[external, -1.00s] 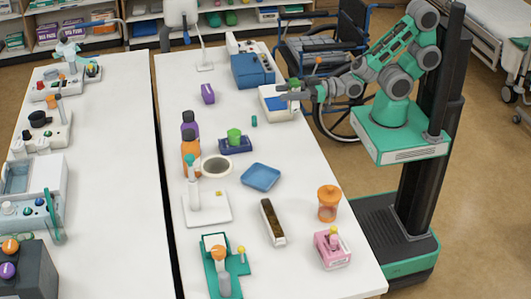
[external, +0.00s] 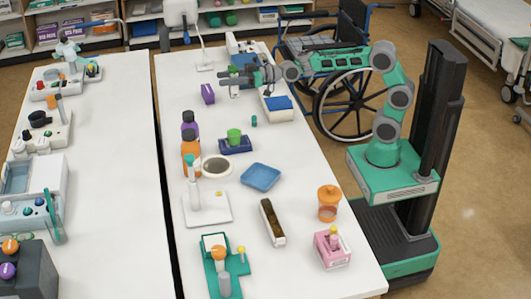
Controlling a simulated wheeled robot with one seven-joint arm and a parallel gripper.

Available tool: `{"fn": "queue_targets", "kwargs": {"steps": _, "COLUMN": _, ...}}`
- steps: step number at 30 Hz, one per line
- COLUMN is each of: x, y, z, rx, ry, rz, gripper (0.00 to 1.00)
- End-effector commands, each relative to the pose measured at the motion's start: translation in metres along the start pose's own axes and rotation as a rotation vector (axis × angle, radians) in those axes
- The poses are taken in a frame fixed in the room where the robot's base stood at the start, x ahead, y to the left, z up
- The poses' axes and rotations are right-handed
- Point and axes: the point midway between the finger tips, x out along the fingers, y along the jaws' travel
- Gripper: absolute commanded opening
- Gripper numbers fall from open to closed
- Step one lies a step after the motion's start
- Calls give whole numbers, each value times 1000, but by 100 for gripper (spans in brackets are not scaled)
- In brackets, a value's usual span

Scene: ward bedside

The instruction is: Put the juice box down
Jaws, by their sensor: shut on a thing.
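My gripper (external: 228,84) is above the far part of the right-hand white table (external: 290,150), in front of the blue box and just right of a small purple box (external: 207,94). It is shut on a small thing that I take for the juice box. The held thing is mostly hidden by the fingers and too small to make out, so I cannot tell its tilt or whether it touches the table. The purple box stands on the table, apart from the fingers.
Table surface between purple box and cup is bare.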

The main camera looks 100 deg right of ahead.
Motion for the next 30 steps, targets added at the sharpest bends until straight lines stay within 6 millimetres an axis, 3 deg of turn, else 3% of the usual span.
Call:
{"fn": "queue_targets", "kwargs": {"steps": 6, "x": 62, "y": 15, "z": 29, "rx": 1, "ry": -1, "rz": 0, "gripper": 0}}
{"fn": "queue_targets", "kwargs": {"steps": 12, "x": 94, "y": 23, "z": 72, "rx": 2, "ry": -1, "rz": 0, "gripper": 0}}
{"fn": "queue_targets", "kwargs": {"steps": 17, "x": 105, "y": 27, "z": 84, "rx": 0, "ry": 2, "rz": 1, "gripper": 0}}
{"fn": "queue_targets", "kwargs": {"steps": 22, "x": 107, "y": 28, "z": 114, "rx": 2, "ry": -1, "rz": 2, "gripper": 0}}
{"fn": "queue_targets", "kwargs": {"steps": 30, "x": 106, "y": 27, "z": 116, "rx": 0, "ry": 2, "rz": 2, "gripper": 0}}
